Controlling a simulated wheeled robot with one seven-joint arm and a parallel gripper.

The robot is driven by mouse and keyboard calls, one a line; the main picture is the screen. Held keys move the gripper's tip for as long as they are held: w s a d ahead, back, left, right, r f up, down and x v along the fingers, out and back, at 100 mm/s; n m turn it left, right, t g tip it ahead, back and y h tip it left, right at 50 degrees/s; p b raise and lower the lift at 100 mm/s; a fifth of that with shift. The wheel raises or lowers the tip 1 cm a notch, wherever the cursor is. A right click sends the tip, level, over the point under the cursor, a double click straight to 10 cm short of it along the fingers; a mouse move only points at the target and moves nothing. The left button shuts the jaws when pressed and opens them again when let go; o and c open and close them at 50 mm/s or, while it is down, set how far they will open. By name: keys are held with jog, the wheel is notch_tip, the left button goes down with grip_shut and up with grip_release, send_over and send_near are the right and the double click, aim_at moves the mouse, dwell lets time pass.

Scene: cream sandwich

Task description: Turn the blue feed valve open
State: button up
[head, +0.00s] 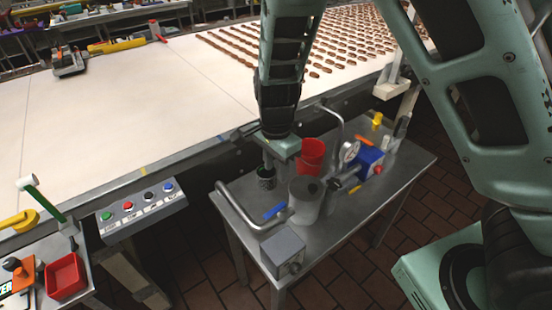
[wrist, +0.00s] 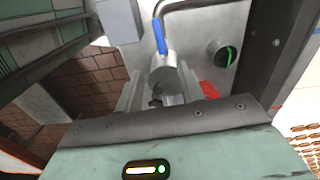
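The blue feed valve's lever (head: 274,211) lies beside a grey cylindrical vessel (head: 305,200) on the small steel table, near a bent metal pipe. In the wrist view the blue lever (wrist: 160,33) is above and beyond the fingers, with the vessel (wrist: 165,72) just below it. My gripper (head: 284,172) points down over the table, behind the lever in the head view. In the wrist view its fingers (wrist: 160,88) are spread apart, with nothing held between them. The lever is apart from both fingers. Parts of the fingers are hidden in the head view.
A red cup (head: 310,158) and a dark cup (head: 266,178) stand close to my gripper. A pressure gauge (head: 349,152), a blue block (head: 369,161) and a grey box (head: 283,252) share the table. The conveyor (head: 150,95) runs behind.

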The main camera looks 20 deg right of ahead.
jog(key=shift+r, duration=1.45)
jog(key=s+a+r+n+b, duration=0.1)
jog(key=s+n+b, duration=0.3)
jog(key=s+n, duration=0.6)
jog(key=s+a+n+b, duration=0.1)
jog(key=s+n+b, duration=0.3)
jog(key=s+n, duration=0.7)
jog(key=shift+s+a+r+y, duration=0.3)
jog(key=shift+s+r, duration=0.1)
jog(key=shift+s, duration=0.75)
